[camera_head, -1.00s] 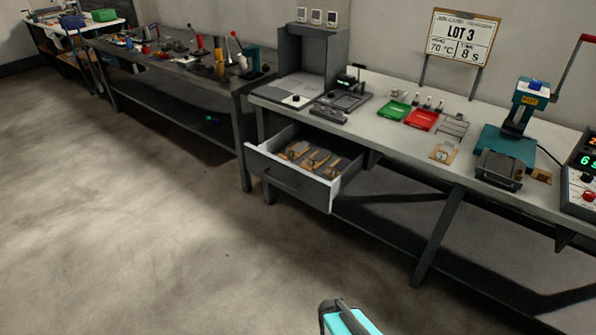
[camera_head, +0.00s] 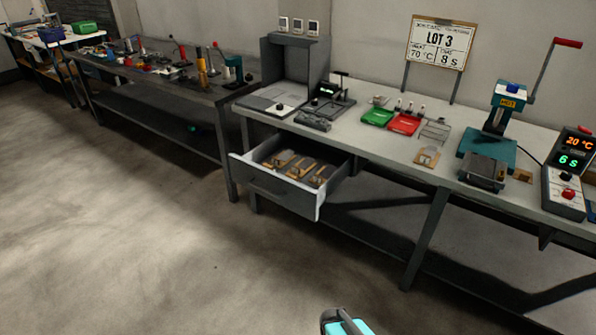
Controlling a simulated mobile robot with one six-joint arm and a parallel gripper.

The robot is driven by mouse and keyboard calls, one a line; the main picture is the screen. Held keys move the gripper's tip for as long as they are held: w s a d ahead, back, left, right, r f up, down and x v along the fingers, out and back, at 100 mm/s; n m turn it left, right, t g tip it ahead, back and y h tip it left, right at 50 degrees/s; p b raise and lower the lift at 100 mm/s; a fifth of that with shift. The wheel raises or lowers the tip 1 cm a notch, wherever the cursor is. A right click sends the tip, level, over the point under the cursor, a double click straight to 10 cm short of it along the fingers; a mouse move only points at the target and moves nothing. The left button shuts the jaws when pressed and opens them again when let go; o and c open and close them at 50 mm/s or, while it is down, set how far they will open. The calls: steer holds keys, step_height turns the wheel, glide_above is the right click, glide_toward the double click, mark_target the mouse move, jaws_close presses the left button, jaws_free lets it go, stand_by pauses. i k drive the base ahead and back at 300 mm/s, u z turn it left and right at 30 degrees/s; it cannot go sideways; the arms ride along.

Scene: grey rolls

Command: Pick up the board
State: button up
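A small tan board (camera_head: 427,157) with a light piece on it lies flat near the front edge of the right workbench, just in front of a wire rack. Several more tan boards with metal pieces lie in the open drawer (camera_head: 262,186) under the bench's left end. I cannot tell which of these is the board meant. A teal and dark part of my own body shows at the bottom edge. No gripper fingers are in view.
The workbench (camera_head: 365,141) carries a green tray (camera_head: 377,117), a red tray (camera_head: 404,124), a teal lever press (camera_head: 490,146) and a control box (camera_head: 568,177). The open drawer juts over the floor. The floor in front is clear.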

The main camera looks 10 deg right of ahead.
mark_target(320, 178)
steer(key=i, duration=0.9)
steer(key=u, duration=0.05)
